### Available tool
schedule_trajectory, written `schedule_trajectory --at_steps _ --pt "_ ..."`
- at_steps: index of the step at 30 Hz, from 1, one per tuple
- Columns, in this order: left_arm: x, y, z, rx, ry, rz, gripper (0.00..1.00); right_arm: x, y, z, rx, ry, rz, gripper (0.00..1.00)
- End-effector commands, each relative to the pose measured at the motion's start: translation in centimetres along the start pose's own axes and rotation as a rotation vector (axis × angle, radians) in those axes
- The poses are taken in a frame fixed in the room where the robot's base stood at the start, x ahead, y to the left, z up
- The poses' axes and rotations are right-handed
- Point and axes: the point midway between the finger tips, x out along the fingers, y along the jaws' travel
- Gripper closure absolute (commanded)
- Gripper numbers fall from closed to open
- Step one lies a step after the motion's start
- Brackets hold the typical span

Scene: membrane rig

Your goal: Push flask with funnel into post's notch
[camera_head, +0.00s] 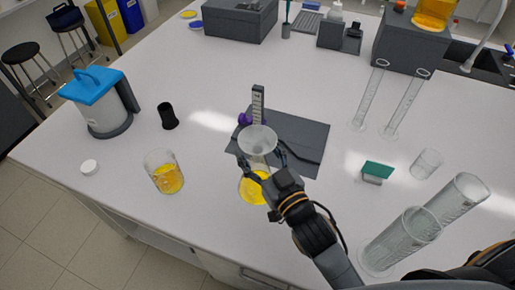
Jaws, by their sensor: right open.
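A flask with yellow liquid (252,190) stands upright at the near left edge of a dark grey mat. A clear funnel (258,140) sits on top of it. Behind the funnel rises a grey post (258,104) with marks on it and a purple knob at its left side. The notch is hidden from this angle. My right gripper (263,160) comes from the lower right, its open fingers on either side of the flask's upper part below the funnel. Whether they touch the glass cannot be told. My left gripper is out of view.
A beaker of yellow liquid (164,172), a black cup (168,116) and a white cap (89,167) stand to the left. Tall cylinders (402,240), a small beaker (426,163) and a green-topped block (377,171) stand to the right.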

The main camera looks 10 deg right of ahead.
Motion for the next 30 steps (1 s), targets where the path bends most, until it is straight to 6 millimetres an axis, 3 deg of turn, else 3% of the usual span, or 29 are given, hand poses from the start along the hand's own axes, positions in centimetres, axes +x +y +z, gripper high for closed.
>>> schedule_trajectory --at_steps 4,13,30 --pt "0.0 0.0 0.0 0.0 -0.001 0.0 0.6 0.0 0.0 0.0 0.0 0.0 0.0 0.38" --pt "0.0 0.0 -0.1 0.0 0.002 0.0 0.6 0.0 0.0 0.0 0.0 0.0 0.0 1.0" --pt "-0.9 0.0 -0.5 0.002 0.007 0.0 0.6 1.5 1.9 0.0 -0.003 0.0 0.0 1.0"
